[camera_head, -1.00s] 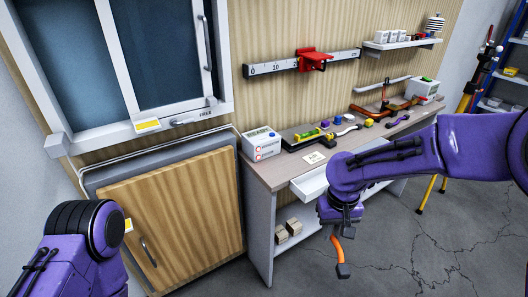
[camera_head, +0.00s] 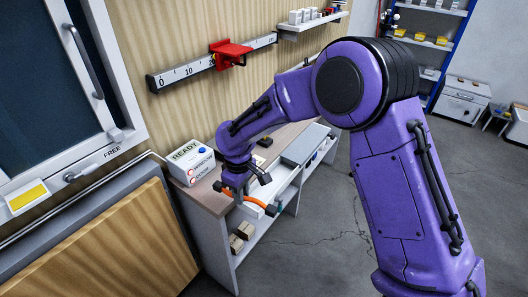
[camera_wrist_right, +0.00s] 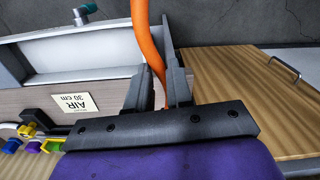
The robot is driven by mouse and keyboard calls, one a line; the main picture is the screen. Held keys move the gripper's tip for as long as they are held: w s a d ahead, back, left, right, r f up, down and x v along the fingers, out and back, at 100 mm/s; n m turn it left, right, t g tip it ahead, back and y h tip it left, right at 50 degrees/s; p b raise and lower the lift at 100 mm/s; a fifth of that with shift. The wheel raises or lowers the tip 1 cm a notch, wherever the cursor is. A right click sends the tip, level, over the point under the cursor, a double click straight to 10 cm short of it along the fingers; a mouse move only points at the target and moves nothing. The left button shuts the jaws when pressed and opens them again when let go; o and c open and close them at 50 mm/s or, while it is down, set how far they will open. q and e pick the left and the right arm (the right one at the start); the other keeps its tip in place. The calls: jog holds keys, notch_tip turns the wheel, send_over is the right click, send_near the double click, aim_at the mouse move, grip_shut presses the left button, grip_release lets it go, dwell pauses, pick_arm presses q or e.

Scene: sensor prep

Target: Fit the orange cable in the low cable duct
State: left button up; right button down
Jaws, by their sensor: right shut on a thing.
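The orange cable (camera_head: 253,202) is held by my right gripper (camera_head: 250,192), near the front edge of the bench in the head view. In the right wrist view, the cable (camera_wrist_right: 148,40) runs between the two dark fingers (camera_wrist_right: 160,92) and on past the top edge of the picture. The fingers are shut on it. In the head view my right arm hides much of the bench. I cannot make out the low cable duct for certain in either view. My left gripper is not in view.
A white box marked READY (camera_head: 190,160) stands at the bench's left end. A wooden cabinet door (camera_head: 120,245) is at the left. A ruler rail (camera_head: 195,68) is on the wall.

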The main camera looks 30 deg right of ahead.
jog(key=w+d+r+n+p, duration=0.25)
jog(key=d+n+p, duration=0.25)
jog(key=d+n, duration=0.35)
pick_arm(q)
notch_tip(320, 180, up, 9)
jog(key=p, duration=0.2)
pick_arm(e)
jog(key=n+b, duration=0.4)
jog(key=n, duration=0.4)
send_over(271, 187)
notch_tip(271, 187, down, 9)
jog(key=shift+a+r, duration=0.1)
jog(key=shift+a, duration=0.05)
jog(key=shift+f+b, duration=0.65)
jog(key=shift+f, duration=0.1)
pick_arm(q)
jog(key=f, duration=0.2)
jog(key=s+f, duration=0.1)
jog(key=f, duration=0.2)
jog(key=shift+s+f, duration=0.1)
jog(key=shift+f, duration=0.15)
pick_arm(e)
jog(key=shift+f, duration=0.2)
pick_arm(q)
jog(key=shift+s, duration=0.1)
pick_arm(e)
jog(key=shift+r, duration=0.1)
